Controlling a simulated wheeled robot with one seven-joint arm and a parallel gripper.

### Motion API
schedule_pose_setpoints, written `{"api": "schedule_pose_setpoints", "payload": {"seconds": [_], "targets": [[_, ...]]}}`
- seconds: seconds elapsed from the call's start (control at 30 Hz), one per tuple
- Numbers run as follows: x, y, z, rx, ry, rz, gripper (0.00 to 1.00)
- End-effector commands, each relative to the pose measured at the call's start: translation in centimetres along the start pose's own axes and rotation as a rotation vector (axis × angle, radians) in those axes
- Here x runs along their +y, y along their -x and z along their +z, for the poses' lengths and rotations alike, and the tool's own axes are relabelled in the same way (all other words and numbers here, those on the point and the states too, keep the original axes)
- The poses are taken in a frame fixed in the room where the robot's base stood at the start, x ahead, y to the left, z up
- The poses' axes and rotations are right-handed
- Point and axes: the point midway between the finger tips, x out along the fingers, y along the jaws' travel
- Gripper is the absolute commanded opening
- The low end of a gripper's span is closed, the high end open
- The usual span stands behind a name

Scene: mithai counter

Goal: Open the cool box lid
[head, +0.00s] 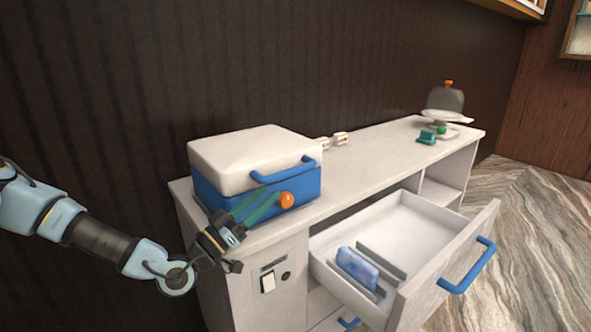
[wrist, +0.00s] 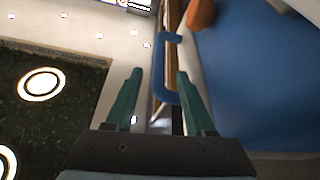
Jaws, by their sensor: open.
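The cool box has a blue body (head: 228,207) and a white lid (head: 250,148), and stands at the near end of the counter. The lid is closed. A blue handle (head: 284,171) runs along the lid's front edge, and an orange round latch (head: 287,200) is on the front below it. My gripper (head: 258,205) is open and empty in front of the box, its green fingers pointing toward the latch side. In the wrist view, the blue handle (wrist: 159,83) appears between the fingers, apparently beyond them. The orange latch (wrist: 201,14) and blue body (wrist: 245,80) are at the right.
A drawer (head: 400,232) with a blue handle (head: 467,266) stands open at the counter's front, with a blue item (head: 357,267) inside. A grey cloche (head: 445,99), a teal object (head: 427,137) and small white blocks (head: 340,138) are on the counter (head: 385,150). Its middle is clear.

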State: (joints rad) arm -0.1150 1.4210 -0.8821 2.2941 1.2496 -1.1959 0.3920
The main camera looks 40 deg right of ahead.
Motion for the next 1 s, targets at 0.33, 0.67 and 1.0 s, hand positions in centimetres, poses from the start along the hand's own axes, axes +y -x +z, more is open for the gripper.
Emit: {"api": "schedule_pose_setpoints", "payload": {"seconds": [0.33, 0.67, 1.0], "targets": [[0.2, -6.6, -0.3, 0.0, 0.0, 0.002, 0.55], [0.1, -9.0, 0.0, -0.002, 0.0, 0.001, 0.55], [0.1, -9.0, 0.0, -0.001, 0.0, 0.001, 0.43]]}}
